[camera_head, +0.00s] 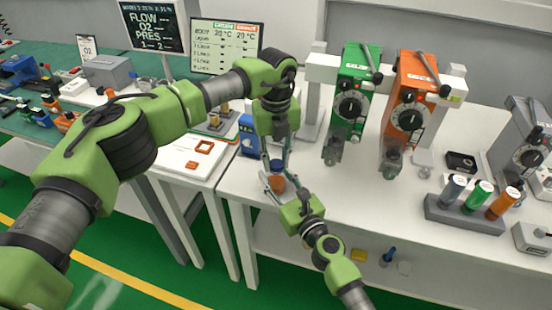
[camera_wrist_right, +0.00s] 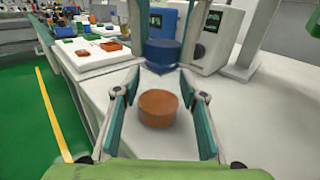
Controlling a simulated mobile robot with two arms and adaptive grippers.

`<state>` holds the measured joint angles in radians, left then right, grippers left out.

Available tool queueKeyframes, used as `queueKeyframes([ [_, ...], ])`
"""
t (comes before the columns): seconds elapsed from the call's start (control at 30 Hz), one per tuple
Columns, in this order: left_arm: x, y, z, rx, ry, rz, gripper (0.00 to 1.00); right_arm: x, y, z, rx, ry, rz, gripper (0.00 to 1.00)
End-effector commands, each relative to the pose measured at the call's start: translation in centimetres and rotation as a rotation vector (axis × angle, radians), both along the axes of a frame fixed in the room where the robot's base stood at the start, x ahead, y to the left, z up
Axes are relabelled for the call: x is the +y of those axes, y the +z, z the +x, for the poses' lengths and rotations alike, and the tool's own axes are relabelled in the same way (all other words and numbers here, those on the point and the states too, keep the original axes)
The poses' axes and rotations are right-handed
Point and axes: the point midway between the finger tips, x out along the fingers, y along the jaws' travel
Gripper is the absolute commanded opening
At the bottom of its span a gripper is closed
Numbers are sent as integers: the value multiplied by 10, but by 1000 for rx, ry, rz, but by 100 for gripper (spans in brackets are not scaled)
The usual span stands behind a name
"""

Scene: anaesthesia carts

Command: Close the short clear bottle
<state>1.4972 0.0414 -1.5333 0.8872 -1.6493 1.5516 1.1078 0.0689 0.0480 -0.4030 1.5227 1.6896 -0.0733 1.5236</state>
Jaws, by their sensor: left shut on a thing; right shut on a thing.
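The short clear bottle (camera_wrist_right: 158,108) stands at the bench's left end, with brown contents showing low inside its hardly visible clear walls. It also shows in the head view (camera_head: 278,184). My right gripper (camera_wrist_right: 159,88) is shut on its sides, coming from the front. A blue cap (camera_wrist_right: 161,56) is above the brown contents, between the fingers of my left gripper (camera_wrist_right: 165,35), which reaches down from above and is shut on it. The cap is small in the head view (camera_head: 276,166). Whether the cap touches the bottle's neck cannot be told.
A blue device (camera_head: 246,135) stands close behind the bottle. Green (camera_head: 355,95) and orange (camera_head: 409,98) vaporizers stand to the right, with a grey rack (camera_head: 463,214) of coloured bottles further right. Bench surface right of my grippers is clear.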

Motion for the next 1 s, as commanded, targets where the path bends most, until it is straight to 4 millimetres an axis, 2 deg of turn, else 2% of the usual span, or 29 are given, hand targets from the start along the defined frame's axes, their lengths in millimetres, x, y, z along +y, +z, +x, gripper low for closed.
queueKeyframes([
  [1.0, 0, -1, 0, 0, -1787, 1, 0, 0, -1, 0, 1, 0, 0, 0],
])
